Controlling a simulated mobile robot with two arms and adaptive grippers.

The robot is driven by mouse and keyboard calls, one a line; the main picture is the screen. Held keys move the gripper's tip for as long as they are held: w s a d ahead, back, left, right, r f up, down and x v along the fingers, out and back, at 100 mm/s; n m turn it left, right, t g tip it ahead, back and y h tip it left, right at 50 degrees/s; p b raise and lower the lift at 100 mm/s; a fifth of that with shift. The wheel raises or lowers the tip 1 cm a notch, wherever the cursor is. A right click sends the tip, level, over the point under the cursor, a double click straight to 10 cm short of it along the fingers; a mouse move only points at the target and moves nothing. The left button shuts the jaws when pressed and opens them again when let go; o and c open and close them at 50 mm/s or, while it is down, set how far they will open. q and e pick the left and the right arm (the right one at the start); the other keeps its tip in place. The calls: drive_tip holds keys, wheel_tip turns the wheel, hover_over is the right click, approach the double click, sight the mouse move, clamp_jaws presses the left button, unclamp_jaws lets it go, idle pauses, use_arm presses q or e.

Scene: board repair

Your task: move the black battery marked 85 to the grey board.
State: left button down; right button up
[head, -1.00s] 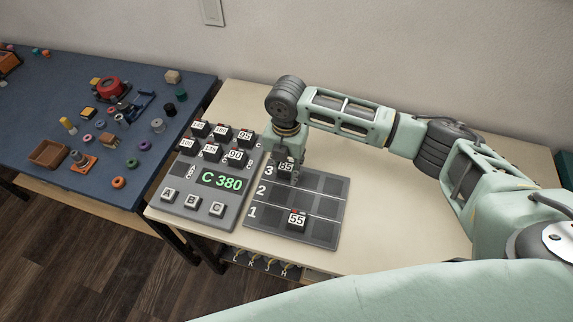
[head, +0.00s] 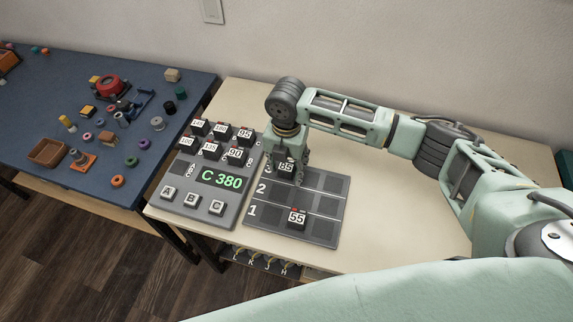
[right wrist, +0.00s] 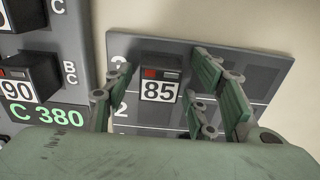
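The black battery marked 85 (head: 286,167) sits on the grey board (head: 326,206), at the left end of row 3. It also shows upright with a red mark on top in the right wrist view (right wrist: 159,90). My right gripper (head: 285,175) is over it, pointing down. In the right wrist view its fingers (right wrist: 157,96) stand apart on both sides of the battery, with gaps visible. A battery marked 55 (head: 297,217) sits in row 1 of the same board. My left gripper is not in view.
Left of the board stands a grey panel (head: 182,206) with a green "C 380" display, several marked batteries and buttons A, B, C. A blue table (head: 40,110) with small parts is farther left. The cream tabletop (head: 400,220) right of the board is clear.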

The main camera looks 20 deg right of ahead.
sight(286, 165)
wheel_tip(286, 165, up, 12)
idle(0.7)
idle(0.4)
